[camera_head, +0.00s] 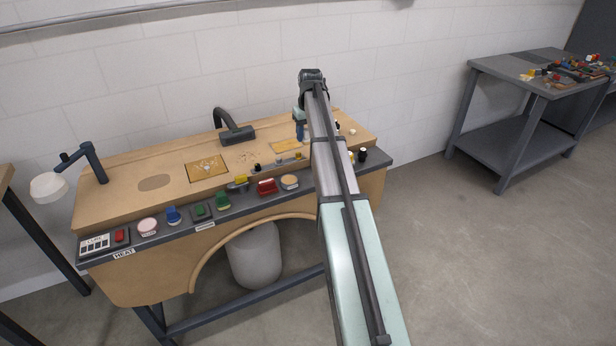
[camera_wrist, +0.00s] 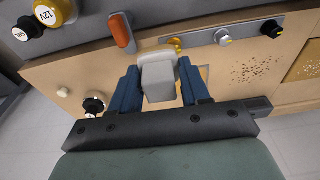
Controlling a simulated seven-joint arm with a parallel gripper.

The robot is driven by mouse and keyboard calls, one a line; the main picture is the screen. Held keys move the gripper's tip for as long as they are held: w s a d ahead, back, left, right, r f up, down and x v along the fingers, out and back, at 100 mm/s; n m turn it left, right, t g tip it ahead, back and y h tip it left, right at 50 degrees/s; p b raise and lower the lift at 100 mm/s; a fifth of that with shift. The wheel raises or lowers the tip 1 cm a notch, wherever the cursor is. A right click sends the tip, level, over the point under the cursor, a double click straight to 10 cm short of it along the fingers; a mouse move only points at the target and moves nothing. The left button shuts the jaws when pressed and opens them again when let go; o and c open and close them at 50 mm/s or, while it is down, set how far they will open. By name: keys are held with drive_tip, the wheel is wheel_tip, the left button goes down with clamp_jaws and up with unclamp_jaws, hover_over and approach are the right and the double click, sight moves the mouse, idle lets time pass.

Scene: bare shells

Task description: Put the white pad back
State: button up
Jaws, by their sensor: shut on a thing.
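In the wrist view, the white pad (camera_wrist: 158,82), a pale block with a wider head, sits between the two blue fingers of my gripper (camera_wrist: 160,88). The gripper is shut on it. The pad is over the tan bench top, and I cannot tell whether it touches the surface. In the head view, my gripper (camera_head: 300,131) is at the right part of the workbench (camera_head: 110,209). My arm hides most of the gripper, and the pad is not clear there.
In the wrist view, an orange switch (camera_wrist: 122,32), a grey strip with knobs (camera_wrist: 223,37) and black knobs (camera_wrist: 94,105) lie close around the gripper. The bench front carries coloured buttons such as a red one (camera_head: 267,186). A grey table (camera_head: 510,70) stands at right, beyond clear floor.

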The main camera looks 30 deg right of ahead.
hover_over(309, 177)
drive_tip(key=f, duration=0.1)
drive_tip(key=shift+s+a+f, duration=0.1)
drive_tip(key=shift+s+f, duration=0.05)
drive_tip(key=shift+f, duration=2.35)
drive_tip(key=shift+s+f, duration=0.1)
drive_tip(key=shift+f, duration=2.4)
drive_tip(key=shift+f, duration=0.1)
drive_tip(key=o, duration=0.9)
drive_tip(key=shift+o, duration=0.2)
wheel_tip(309, 177, up, 12)
drive_tip(key=s, duration=0.1)
drive_tip(key=shift+s, duration=0.2)
